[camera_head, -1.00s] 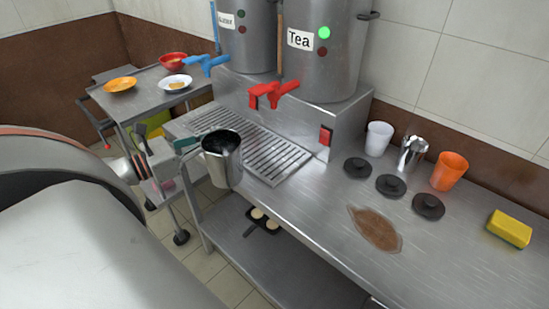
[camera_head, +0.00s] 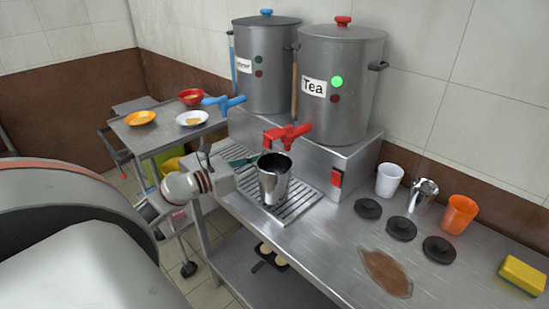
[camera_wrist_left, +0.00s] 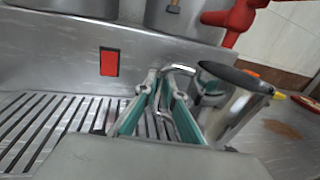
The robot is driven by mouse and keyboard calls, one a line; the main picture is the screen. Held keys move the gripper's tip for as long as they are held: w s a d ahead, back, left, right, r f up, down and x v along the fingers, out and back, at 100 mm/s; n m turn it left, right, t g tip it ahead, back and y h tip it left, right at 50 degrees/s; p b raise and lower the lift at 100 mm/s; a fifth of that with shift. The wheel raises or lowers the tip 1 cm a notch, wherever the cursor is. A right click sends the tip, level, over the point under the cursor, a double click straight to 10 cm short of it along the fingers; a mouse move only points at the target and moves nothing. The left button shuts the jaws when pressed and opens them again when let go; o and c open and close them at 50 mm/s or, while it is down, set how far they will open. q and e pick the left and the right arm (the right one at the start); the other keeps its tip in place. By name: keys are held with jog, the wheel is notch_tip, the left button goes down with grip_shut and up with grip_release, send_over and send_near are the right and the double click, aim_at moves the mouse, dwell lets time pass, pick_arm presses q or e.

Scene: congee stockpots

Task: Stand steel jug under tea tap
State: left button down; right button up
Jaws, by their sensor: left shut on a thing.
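The steel jug (camera_head: 273,183) is upright over the slatted drip tray (camera_head: 307,201), with its rim just below the red tea tap (camera_head: 287,136) in the picture. I cannot tell whether its base touches the slats. My left gripper (camera_head: 243,167) is to the left of the jug, shut on its handle. In the left wrist view the handle (camera_wrist_left: 181,69) runs between the teal fingers (camera_wrist_left: 157,108), and the jug (camera_wrist_left: 238,112) is at the right with its dark opening up. The Tea stockpot (camera_head: 338,115) shows a lit green light. My right gripper is out of view.
A second stockpot (camera_head: 264,90) with a blue tap (camera_head: 223,102) stands to the left. A red switch (camera_head: 337,178) is on the stand. A white cup (camera_head: 390,179), a metal cup (camera_head: 423,195), an orange cup (camera_head: 460,214) and black lids (camera_head: 401,228) stand to the right.

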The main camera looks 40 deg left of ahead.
pick_arm(q)
jog(key=p+x, duration=0.1)
jog(key=x, duration=0.3)
jog(key=shift+w+r, duration=0.2)
jog(key=shift+w, duration=0.05)
jog(key=shift+s+f+b, duration=0.15)
jog(key=shift+f+b, duration=0.2)
jog(key=shift+f, duration=0.7)
jog(key=shift+r, duration=0.1)
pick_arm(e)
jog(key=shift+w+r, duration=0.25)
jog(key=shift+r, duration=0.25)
pick_arm(q)
jog(key=c, duration=2.1)
grip_release()
jog(key=shift+c, duration=0.2)
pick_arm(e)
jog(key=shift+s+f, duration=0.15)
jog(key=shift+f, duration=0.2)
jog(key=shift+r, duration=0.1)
